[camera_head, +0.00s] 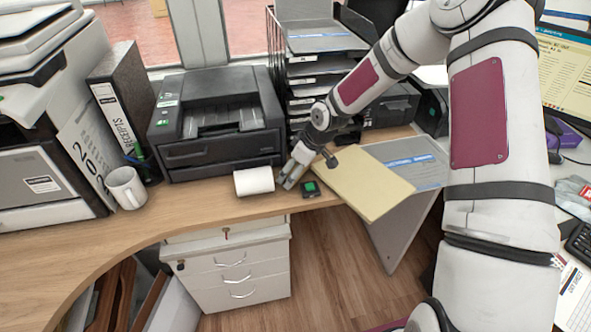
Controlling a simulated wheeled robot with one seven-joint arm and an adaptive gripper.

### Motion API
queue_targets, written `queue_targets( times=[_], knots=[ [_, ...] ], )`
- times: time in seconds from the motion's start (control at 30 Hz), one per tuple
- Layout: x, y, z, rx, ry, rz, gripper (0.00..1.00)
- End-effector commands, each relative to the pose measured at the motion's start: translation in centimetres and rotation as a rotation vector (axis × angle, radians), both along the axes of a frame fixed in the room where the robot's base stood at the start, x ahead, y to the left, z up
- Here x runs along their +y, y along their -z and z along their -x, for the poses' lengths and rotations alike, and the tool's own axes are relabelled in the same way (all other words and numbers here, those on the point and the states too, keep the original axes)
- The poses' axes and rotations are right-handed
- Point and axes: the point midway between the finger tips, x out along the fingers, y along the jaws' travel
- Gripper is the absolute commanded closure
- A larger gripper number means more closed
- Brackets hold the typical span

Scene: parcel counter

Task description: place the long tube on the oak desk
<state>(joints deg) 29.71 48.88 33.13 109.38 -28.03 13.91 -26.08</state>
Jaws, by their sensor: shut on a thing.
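A plain white cylinder (253,181), the only tube-like thing I see, lies level at the front of the oak desk (215,203), below the black printer. It looks short from this angle. My gripper (288,178) is low over the desk at the cylinder's right end, its fingers pointing down and to the left. It is shut on the cylinder, though the grip itself is hard to see. I cannot tell whether the cylinder touches the desk top.
A black printer (217,125) stands behind. A small black box with a green top (313,188) and a yellow envelope (365,183) lie to the right. A white mug (127,188) stands left. Bare desk lies between mug and cylinder.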

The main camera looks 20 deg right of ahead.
Motion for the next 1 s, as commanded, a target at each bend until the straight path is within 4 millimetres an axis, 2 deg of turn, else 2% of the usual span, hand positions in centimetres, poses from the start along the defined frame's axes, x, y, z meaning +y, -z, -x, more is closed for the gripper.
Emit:
queue_targets(
  times=[0.3,0.33,0.4,0.77,0.87,1.0],
  knots=[
    [0.0,0.2,0.0,-0.001,0.0,0.001,0.3],
    [0.0,0.2,0.0,-0.001,0.0,0.001,0.11],
    [0.0,0.2,0.0,-0.001,0.0,0.001,0.0],
    [0.0,0.0,0.0,-0.001,0.0,0.0,0.0],
    [-0.2,-0.6,0.1,-0.003,0.001,0.0,0.0],
    [-0.8,-2.6,0.7,-0.004,0.003,0.002,0.0]
  ],
)
